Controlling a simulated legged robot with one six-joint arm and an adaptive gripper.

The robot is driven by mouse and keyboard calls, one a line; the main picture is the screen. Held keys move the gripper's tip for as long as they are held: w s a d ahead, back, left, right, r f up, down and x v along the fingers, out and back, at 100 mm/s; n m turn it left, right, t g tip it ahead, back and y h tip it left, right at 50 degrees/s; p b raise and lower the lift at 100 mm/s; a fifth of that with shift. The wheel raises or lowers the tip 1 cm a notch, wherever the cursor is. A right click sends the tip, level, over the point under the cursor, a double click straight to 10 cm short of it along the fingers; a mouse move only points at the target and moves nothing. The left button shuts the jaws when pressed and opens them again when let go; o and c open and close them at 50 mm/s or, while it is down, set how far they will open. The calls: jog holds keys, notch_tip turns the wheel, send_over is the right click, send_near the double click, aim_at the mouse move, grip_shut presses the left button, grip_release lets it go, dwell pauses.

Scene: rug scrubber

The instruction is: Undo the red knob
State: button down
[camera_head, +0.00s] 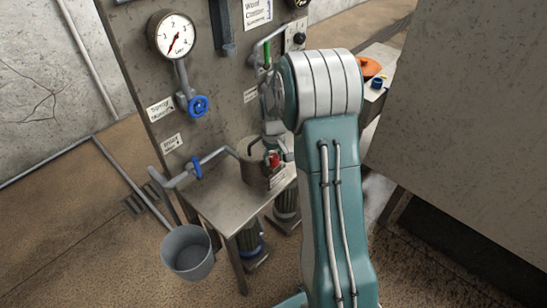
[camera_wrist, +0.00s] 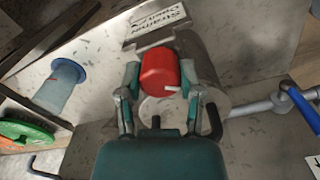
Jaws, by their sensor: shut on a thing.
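The red knob (camera_wrist: 160,70) sits between the two fingers of my gripper (camera_wrist: 160,82) in the wrist view. The fingers are shut on it, one on each side. In the head view a small part of the red knob (camera_head: 273,160) shows just below my gripper (camera_head: 271,146), which is mostly hidden by my arm. The knob is at a grey cylindrical strainer housing (camera_head: 252,160) on a metal bench; the wrist view shows the housing's wall (camera_wrist: 212,68) behind it. How the knob joins the housing is hidden.
A pipe with a blue valve (camera_head: 196,168) runs to the housing's left. A gauge (camera_head: 173,36) and another blue handwheel (camera_head: 198,106) are on the upright panel. A grey bucket (camera_head: 188,253) is at the bench's left. A large grey box (camera_head: 465,110) stands right.

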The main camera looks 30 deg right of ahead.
aim_at(273, 156)
jog(key=shift+s+f+m, duration=0.1)
jog(key=shift+m, duration=1.2)
jog(key=shift+c, duration=1.3)
grip_release()
notch_tip(273, 156, up, 12)
